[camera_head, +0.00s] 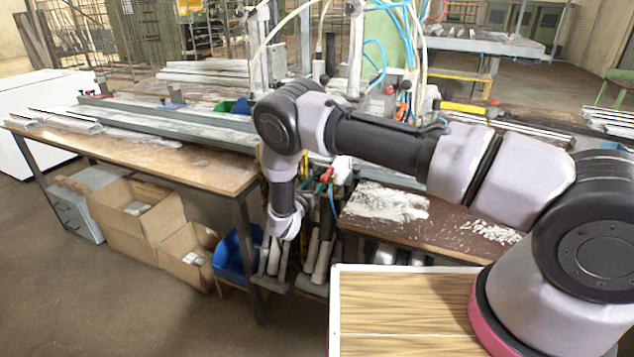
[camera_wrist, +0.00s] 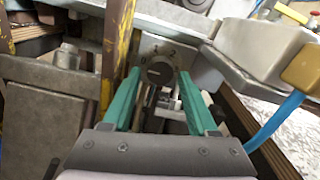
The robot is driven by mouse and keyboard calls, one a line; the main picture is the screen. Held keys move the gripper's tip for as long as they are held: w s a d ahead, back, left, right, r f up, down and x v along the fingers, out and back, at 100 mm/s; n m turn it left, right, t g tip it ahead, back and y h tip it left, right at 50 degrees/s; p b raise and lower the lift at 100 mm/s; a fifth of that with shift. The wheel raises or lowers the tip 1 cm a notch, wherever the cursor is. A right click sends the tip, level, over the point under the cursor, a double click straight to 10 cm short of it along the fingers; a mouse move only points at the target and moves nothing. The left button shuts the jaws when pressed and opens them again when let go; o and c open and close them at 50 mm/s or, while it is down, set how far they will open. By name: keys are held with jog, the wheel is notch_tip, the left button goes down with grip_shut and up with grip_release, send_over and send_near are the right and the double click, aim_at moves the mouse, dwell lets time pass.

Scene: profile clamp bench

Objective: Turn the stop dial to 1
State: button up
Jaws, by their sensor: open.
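The stop dial (camera_wrist: 159,71) is a dark round knob on a grey plate in the wrist view. Small white marks stand above it, and one looks like a 2. I cannot tell for sure which mark its pointer faces. My gripper (camera_wrist: 158,76) is open, with one green finger on each side of the dial. The fingertips are close to the dial, but I cannot tell whether they touch it. In the head view my arm reaches down to the front of the bench. The dial cannot be made out there, and the fingers are not clear.
A wooden workbench (camera_head: 190,163) with long metal profiles stands at the left. Cardboard boxes (camera_head: 137,212) and a blue bin (camera_head: 232,262) are below it. In the wrist view, a yellow post (camera_wrist: 112,50) and a grey block (camera_wrist: 45,118) stand left of the fingers; a blue hose (camera_wrist: 277,122) runs at right.

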jog(key=shift+w+d, duration=0.2)
jog(key=shift+w, duration=0.4)
grip_shut()
jog(key=m, duration=1.1)
jog(key=shift+m, duration=0.5)
